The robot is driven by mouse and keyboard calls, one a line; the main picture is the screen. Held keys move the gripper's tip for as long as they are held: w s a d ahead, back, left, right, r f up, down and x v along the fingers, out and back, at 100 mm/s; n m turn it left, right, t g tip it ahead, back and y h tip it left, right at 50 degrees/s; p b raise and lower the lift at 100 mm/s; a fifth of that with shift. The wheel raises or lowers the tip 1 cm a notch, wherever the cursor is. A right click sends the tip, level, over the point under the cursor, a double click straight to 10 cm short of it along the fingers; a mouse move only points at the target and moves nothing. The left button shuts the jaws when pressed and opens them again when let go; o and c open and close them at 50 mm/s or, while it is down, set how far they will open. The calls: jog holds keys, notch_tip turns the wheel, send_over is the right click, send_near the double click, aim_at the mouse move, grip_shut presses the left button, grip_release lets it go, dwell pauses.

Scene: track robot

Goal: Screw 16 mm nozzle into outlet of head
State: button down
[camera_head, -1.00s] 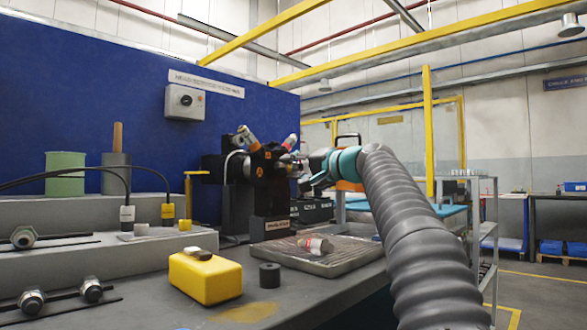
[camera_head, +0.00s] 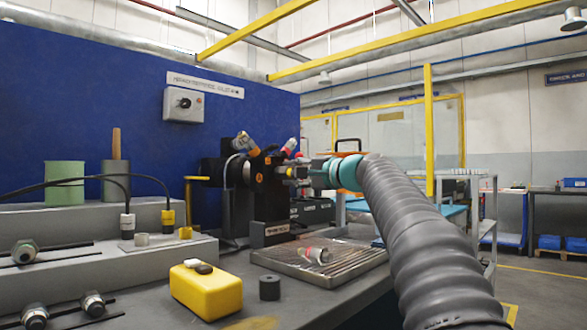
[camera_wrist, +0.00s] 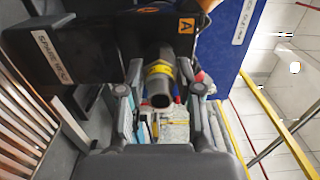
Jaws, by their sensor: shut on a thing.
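The dark head (camera_head: 268,175) is on a black stand in front of the blue panel, with orange triangle marks and coloured parts on top. In the wrist view the head (camera_wrist: 105,38) fills the upper left, with an orange "A" mark. My gripper (camera_head: 304,172) is at the head's right side, roughly level. In the wrist view my gripper (camera_wrist: 161,88) has its fingers either side of the nozzle (camera_wrist: 160,86), a metal tube with a yellow band, and is shut on it. The nozzle lines up with the head's face below the "A"; how far it is threaded cannot be told.
A ribbed tray (camera_head: 335,272) holds a small silver part with a red band (camera_head: 316,254). A yellow bracket (camera_head: 188,205) is left of the head. Bare bench shows at front.

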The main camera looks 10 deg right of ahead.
jog(key=shift+m+p, duration=2.4)
jog(key=shift+m, duration=0.8)
jog(key=shift+r, duration=0.1)
jog(key=c, duration=0.6)
grip_release()
jog(key=shift+a, duration=0.1)
